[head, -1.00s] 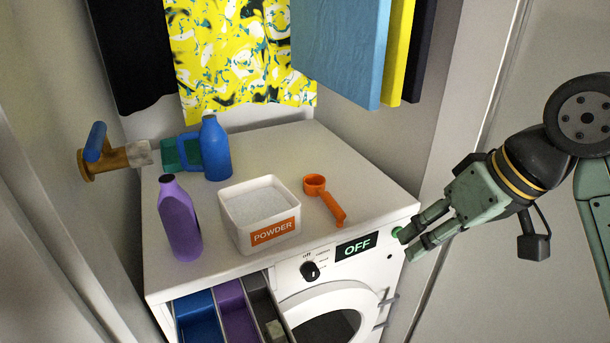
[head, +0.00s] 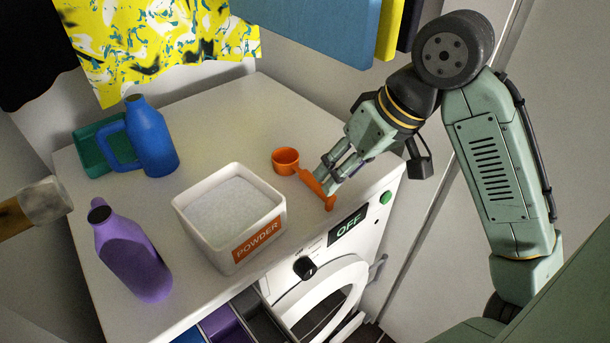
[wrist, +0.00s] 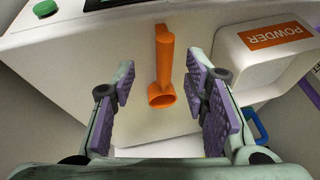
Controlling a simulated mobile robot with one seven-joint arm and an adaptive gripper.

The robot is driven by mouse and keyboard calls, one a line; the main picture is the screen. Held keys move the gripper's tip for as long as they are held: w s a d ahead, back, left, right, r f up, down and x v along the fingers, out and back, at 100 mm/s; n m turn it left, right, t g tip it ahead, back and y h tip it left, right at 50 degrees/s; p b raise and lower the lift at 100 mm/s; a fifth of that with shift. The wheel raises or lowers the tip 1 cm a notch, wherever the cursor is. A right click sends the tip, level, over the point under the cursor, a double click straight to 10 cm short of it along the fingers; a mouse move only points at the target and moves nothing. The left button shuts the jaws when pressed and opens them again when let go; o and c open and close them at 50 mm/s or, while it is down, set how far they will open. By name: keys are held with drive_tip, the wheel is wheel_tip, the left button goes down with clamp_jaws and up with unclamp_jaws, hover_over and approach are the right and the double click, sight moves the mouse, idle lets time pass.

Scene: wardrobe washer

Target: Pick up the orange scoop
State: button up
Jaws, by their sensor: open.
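The orange scoop (head: 312,182) lies on the white washer top, right of the powder box, its round cup toward the back and its handle toward the front edge. In the wrist view the scoop (wrist: 164,68) shows between my two finger pads, with clear gaps on both sides. My gripper (head: 332,180) is open and empty, close by the scoop's handle on its right in the head view. The wrist view shows my gripper (wrist: 165,100) with its fingers spread on either side of the scoop, not touching it. How high the fingertips are above the top is hard to tell.
A white powder box (head: 258,248) stands left of the scoop. A blue jug (head: 155,145), a green tray (head: 90,155) and a purple bottle (head: 130,255) are farther left. The washer's drawer (head: 235,325) is open at the front. Clothes (head: 165,40) hang behind.

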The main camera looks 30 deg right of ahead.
sight(304, 179)
drive_tip(key=shift+a+p+x, duration=0.15)
drive_tip(key=shift+p+x, duration=0.1)
drive_tip(key=shift+x, duration=1.25)
drive_tip(key=shift+a+p+x, duration=0.15)
drive_tip(key=shift+p+x, duration=0.1)
drive_tip(key=shift+x, duration=1.2)
drive_tip(key=shift+w+r, duration=0.1)
clamp_jaws()
